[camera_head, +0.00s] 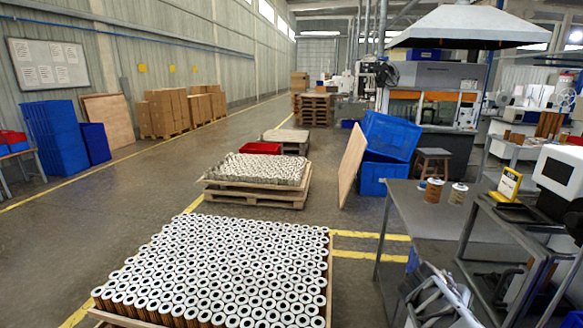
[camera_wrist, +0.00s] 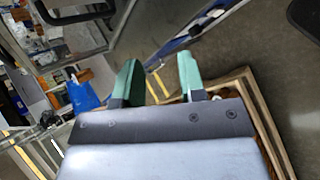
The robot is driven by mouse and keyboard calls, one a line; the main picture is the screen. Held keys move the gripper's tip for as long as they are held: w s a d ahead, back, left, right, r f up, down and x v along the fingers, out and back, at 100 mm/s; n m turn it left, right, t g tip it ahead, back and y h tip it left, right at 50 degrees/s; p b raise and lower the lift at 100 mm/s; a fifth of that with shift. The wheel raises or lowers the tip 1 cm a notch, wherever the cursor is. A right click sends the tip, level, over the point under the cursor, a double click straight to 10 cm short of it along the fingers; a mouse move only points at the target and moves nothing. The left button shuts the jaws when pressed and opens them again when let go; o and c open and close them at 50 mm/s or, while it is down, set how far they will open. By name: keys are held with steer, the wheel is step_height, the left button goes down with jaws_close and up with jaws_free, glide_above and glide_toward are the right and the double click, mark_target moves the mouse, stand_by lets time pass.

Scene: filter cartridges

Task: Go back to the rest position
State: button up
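My gripper (camera_wrist: 160,78) shows in the wrist view with two green fingers spread apart. The gap between them holds nothing that I can see. Behind and below its grey body is the wooden rim of a pallet or crate (camera_wrist: 268,122), with little of its load showing. In the head view, a large block of filter cartridges (camera_head: 215,270) with white ring tops stands on a wooden pallet in front. Two more cartridges, one (camera_head: 433,191) and another (camera_head: 458,194), stand upright on the grey table (camera_head: 415,215). I cannot make out the gripper's fingers in the head view.
A yellow-fronted device (camera_head: 508,184) and a white machine (camera_head: 560,175) stand at the right. Behind are a second loaded pallet (camera_head: 255,198), blue crates (camera_head: 388,137) and a leaning board (camera_head: 353,165). The floor aisle (camera_head: 130,190) at the left is clear.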

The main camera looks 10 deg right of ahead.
steer(key=w+a+r+m+t+y+p, duration=0.1)
steer(key=w+a+m+y+p, duration=0.1)
steer(key=a, duration=1.1)
steer(key=w+a+r+m+t+y+p, duration=0.2)
steer(key=a+y, duration=0.5)
steer(key=a, duration=0.6)
steer(key=shift+r+m+p, duration=0.3)
steer(key=shift+m+p, duration=0.25)
steer(key=shift+m, duration=0.35)
steer(key=shift+w, duration=0.1)
